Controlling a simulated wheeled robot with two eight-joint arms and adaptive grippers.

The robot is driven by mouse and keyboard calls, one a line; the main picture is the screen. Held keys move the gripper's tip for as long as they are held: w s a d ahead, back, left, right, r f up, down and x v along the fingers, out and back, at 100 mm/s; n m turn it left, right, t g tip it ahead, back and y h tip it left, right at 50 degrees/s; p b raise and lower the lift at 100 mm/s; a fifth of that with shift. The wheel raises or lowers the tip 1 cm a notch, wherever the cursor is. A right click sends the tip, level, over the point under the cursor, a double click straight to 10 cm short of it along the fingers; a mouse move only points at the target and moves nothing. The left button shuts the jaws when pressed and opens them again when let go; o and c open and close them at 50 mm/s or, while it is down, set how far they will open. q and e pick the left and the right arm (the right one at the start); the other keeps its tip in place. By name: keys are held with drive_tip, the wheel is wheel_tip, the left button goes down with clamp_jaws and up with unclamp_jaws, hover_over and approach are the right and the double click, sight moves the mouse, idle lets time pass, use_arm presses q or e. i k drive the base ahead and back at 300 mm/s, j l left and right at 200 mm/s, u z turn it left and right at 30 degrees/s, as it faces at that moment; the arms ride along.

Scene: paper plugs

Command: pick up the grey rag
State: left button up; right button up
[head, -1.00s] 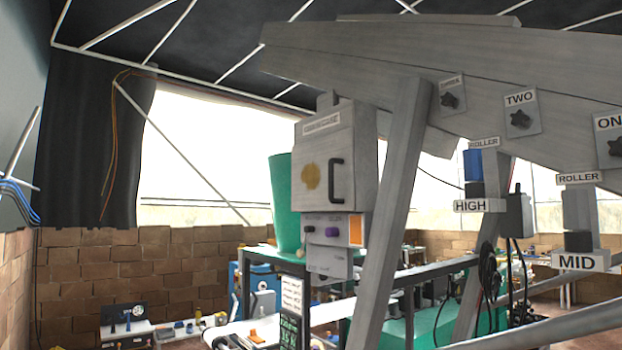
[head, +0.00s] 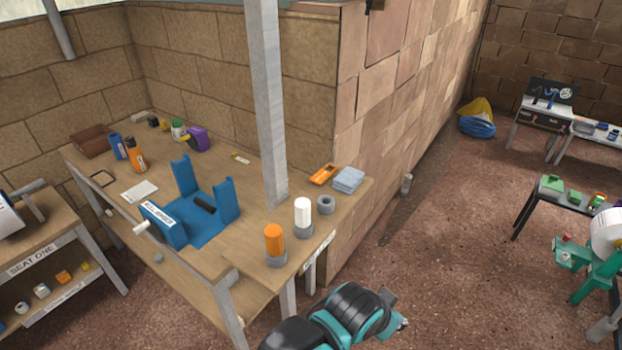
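A folded grey-blue cloth (head: 348,180), which looks like the grey rag, lies at the right end of the wooden workbench (head: 262,240), near the brick wall's corner. It lies flat and nothing holds it. Part of my arm, teal and black, shows at the bottom middle, in front of the bench and apart from the cloth.
The floor (head: 430,240) to the right is mostly clear.

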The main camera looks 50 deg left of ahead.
sight(349, 180)
drive_tip(key=k+j+u, duration=0.15)
drive_tip(key=u, duration=0.75)
drive_tip(key=l+u, duration=0.25)
drive_tip(key=i+l+u, duration=0.25)
drive_tip(key=k+j, duration=0.1)
drive_tip(key=j, duration=0.05)
